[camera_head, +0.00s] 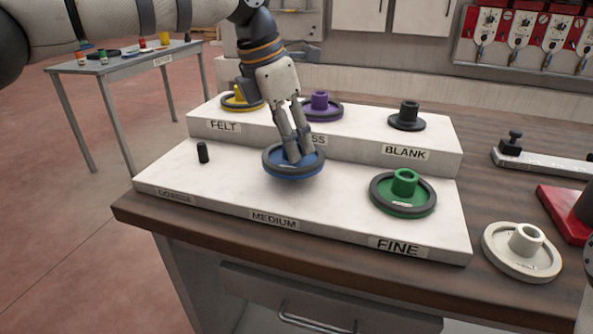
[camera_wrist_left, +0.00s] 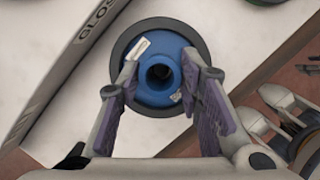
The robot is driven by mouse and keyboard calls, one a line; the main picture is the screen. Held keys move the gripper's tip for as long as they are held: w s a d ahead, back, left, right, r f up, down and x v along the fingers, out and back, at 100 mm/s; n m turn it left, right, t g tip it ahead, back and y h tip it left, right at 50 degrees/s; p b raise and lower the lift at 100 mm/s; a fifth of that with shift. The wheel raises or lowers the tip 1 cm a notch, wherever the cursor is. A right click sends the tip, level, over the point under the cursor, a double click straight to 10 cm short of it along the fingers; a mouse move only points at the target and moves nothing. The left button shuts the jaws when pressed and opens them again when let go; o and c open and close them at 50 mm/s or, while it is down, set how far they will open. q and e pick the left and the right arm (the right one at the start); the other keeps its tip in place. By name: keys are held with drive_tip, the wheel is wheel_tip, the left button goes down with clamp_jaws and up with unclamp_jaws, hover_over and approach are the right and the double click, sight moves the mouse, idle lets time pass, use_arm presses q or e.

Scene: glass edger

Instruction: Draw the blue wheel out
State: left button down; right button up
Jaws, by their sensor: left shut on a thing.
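The blue wheel (camera_head: 291,168) has a dark rim and a blue hub, and is at the MEDIUM place on the white stepped rack's lower step. My left gripper (camera_head: 296,152) comes down from above with its fingers on either side of the hub, shut on it. In the left wrist view the blue wheel (camera_wrist_left: 160,98) sits between the two finger pads, its round central hole facing the camera. A shadow beneath it suggests it is a little above the step, roughly level. Any peg under it is hidden.
The white rack (camera_head: 350,222) also holds a green wheel (camera_head: 403,196) at FINE, a bare black peg (camera_head: 202,152) at COARSE, and yellow, purple (camera_head: 321,103) and black pieces on the upper step. A cream wheel (camera_head: 522,252) lies on the bench at right.

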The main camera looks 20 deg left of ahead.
use_arm(q)
drive_tip(key=shift+r, duration=1.9)
wheel_tip(320, 180, up, 4)
drive_tip(key=shift+f, duration=0.1)
